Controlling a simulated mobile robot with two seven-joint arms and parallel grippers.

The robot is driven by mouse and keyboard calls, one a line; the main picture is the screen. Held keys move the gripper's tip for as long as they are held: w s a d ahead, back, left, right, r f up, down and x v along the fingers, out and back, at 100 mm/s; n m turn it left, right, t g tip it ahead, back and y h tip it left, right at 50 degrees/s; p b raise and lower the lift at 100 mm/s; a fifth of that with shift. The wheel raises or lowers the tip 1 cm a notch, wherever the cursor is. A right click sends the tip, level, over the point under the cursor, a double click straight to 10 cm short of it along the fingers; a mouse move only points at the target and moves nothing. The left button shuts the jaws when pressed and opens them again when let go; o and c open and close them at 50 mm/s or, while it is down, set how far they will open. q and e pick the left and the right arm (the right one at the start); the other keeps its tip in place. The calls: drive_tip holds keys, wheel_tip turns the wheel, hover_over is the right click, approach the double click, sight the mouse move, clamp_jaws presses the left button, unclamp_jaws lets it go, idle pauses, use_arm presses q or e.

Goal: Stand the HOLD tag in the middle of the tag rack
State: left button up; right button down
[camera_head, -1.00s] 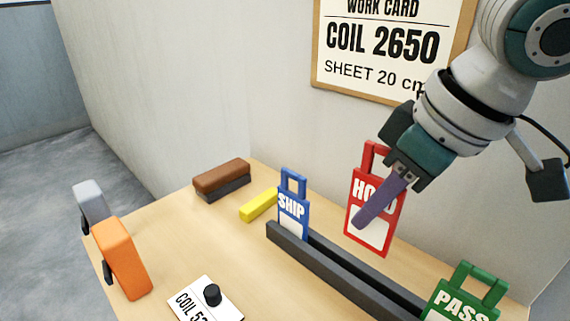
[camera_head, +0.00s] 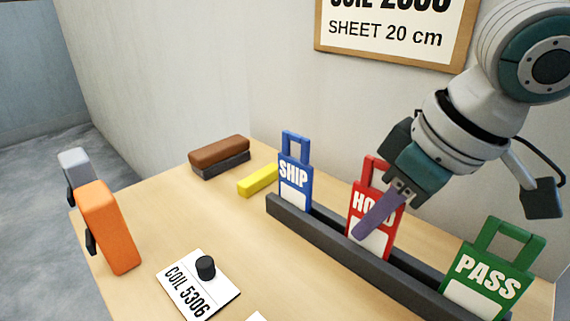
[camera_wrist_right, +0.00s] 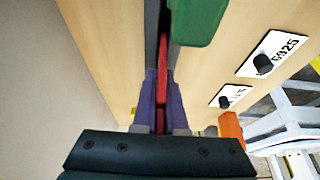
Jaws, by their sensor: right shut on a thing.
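The red HOLD tag (camera_head: 366,238) is upright in the middle of the dark tag rack (camera_head: 318,244), between the blue SHIP tag (camera_head: 295,172) at the left end and the green PASS tag (camera_head: 487,272) at the right end. Its lower edge meets the rack's slot; the near wall hides its foot. My right gripper (camera_head: 383,213) is shut on the HOLD tag; a purple finger covers part of its face. In the right wrist view the red tag (camera_wrist_right: 161,85) shows edge-on between both purple fingers. My left gripper is not in view.
A brown-topped block (camera_head: 219,155) and a yellow bar (camera_head: 259,180) lie behind the rack's left end. An orange-handled tool (camera_head: 108,228) and a grey one (camera_head: 75,165) stand at the left edge. A COIL 5306 card (camera_head: 198,284) lies in front. The wall is close behind.

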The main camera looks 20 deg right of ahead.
drive_tip(key=shift+f, duration=0.25)
drive_tip(key=c, duration=0.9)
unclamp_jaws()
drive_tip(key=p+v, duration=0.2)
drive_tip(key=v, duration=0.8)
